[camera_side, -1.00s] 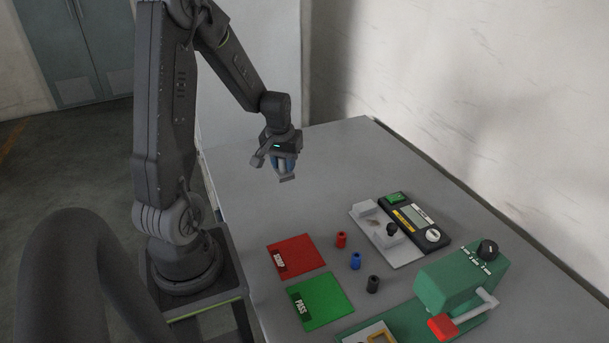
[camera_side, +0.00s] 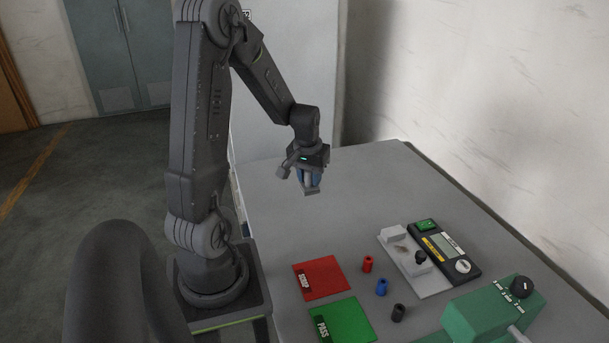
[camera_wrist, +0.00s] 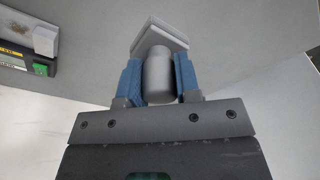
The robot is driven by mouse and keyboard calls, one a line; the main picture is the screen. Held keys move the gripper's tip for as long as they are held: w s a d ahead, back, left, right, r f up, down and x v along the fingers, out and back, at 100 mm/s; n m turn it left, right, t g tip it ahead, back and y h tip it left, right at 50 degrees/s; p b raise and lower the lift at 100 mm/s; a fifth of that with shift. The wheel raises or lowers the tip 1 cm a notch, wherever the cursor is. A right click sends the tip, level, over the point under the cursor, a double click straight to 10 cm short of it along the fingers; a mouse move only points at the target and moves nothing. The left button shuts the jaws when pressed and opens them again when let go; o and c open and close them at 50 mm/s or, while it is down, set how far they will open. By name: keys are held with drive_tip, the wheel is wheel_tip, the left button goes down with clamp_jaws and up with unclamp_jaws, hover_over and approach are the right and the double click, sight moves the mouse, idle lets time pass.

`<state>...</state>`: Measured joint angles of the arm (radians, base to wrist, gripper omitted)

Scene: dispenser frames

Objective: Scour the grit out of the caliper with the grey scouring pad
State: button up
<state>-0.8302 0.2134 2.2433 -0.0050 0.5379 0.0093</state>
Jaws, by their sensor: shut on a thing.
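My gripper (camera_side: 309,178) is shut on the handle of the grey scouring pad (camera_side: 312,191), held up over the back of the table. In the wrist view the blue fingers of my gripper (camera_wrist: 158,78) flank the grey cylindrical handle, and the flat pad (camera_wrist: 160,36) sits beyond the fingertips. The caliper (camera_side: 445,247), a black body with a grey display and a pale bed, lies on the table to the right, apart from the pad. A brownish patch of grit (camera_side: 401,247) shows on its bed near the white block. The caliper's corner (camera_wrist: 14,62) shows in the wrist view.
A red SCRAP mat (camera_side: 320,272) and a green PASS mat (camera_side: 350,318) lie at the front left. Red (camera_side: 368,264), blue (camera_side: 382,287) and black (camera_side: 398,312) bushings stand beside them. A green fixture (camera_side: 490,315) stands front right. The back of the table is clear.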

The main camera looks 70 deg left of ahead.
drive_tip(key=w+d+f, duration=0.3)
drive_tip(key=w+d, duration=1.4)
drive_tip(key=d, duration=0.2)
drive_tip(key=shift+w+f, duration=0.1)
drive_tip(key=shift+f, duration=3)
drive_tip(key=shift+w+f, duration=0.5)
drive_tip(key=shift+f, duration=0.3)
drive_tip(key=shift+c, duration=0.3)
drive_tip(key=shift+w, duration=1.45)
drive_tip(key=shift+s+r, duration=0.15)
drive_tip(key=shift+s, duration=1.85)
wheel_tip(320, 180, up, 8)
drive_tip(key=shift+a+r, duration=0.1)
